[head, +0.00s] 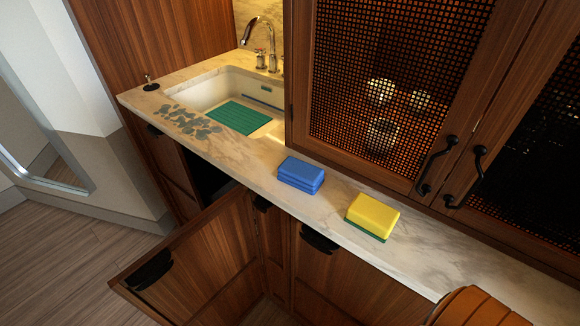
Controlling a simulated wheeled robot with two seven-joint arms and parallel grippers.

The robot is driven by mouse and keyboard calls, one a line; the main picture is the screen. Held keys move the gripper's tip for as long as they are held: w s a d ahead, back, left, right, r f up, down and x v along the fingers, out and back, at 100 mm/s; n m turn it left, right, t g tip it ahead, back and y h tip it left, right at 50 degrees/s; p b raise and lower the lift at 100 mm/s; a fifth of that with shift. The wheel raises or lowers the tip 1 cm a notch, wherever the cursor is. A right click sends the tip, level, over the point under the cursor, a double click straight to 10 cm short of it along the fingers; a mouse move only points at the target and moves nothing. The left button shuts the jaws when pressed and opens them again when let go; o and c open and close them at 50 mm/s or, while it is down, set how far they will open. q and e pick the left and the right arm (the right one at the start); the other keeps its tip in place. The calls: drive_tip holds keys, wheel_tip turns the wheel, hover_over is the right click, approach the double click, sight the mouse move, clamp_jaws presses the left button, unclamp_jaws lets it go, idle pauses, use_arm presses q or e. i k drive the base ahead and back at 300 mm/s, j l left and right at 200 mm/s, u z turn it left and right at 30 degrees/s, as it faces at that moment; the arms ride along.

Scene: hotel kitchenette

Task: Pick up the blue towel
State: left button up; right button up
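The blue towel (301,175) is a small folded stack lying on the marble counter (250,175), near its front edge and just right of the sink. It looks unobstructed, with its top and front side showing. Neither of my grippers shows in the head view, so nothing is seen touching the towel.
A yellow sponge with a green underside (373,215) lies to the right of the towel. The sink (232,95) with a green mat (238,117) and faucet (262,40) is at the left. A cabinet door (205,255) stands open below. Mesh-fronted cabinets (400,70) rise behind the counter.

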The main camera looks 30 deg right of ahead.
sight(308, 179)
drive_tip(key=j+z, duration=0.2)
drive_tip(key=z, duration=0.2)
drive_tip(key=i+j+z, duration=0.1)
drive_tip(key=j+z, duration=0.4)
drive_tip(key=z, duration=0.25)
